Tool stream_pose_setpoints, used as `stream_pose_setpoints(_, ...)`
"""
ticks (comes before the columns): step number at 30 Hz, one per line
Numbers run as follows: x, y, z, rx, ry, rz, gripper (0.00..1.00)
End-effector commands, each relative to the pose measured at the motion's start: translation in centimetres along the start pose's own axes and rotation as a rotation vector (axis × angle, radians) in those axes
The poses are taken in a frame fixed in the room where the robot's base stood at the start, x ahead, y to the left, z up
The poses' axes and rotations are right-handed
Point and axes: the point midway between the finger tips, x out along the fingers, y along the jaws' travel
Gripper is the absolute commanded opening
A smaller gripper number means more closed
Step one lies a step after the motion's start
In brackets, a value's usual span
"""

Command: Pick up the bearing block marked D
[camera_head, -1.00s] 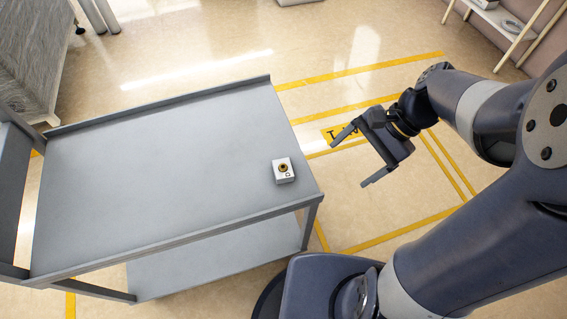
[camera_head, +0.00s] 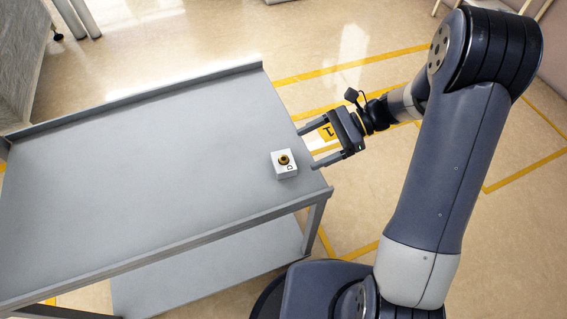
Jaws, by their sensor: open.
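The bearing block marked D (camera_head: 284,170) is a small white block with a brass-coloured round bore on top. A dark letter D shows on its top face. It sits near the right end of the grey cart's top (camera_head: 140,180). My gripper (camera_head: 306,147) is open and empty. Its two fingers point left toward the block, with the tips at the cart's right edge. The fingertips are a short way to the right of the block and do not visibly touch it.
The cart top has a raised lip (camera_head: 150,95) along its far side and is otherwise clear. A lower shelf (camera_head: 215,270) lies beneath. Yellow lines mark the floor to the right. A grey piece of furniture (camera_head: 20,65) stands at the upper left.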

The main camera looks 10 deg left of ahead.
Motion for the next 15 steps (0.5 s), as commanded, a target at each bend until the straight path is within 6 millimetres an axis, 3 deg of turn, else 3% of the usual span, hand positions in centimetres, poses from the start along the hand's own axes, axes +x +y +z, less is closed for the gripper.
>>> stream_pose_setpoints(7, 2.1, 0.3, 0.1, -0.001, 0.001, 0.002, 0.84)
stream_pose_setpoints(15, 5.9, 0.7, 0.3, -0.002, 0.001, 0.003, 0.84)
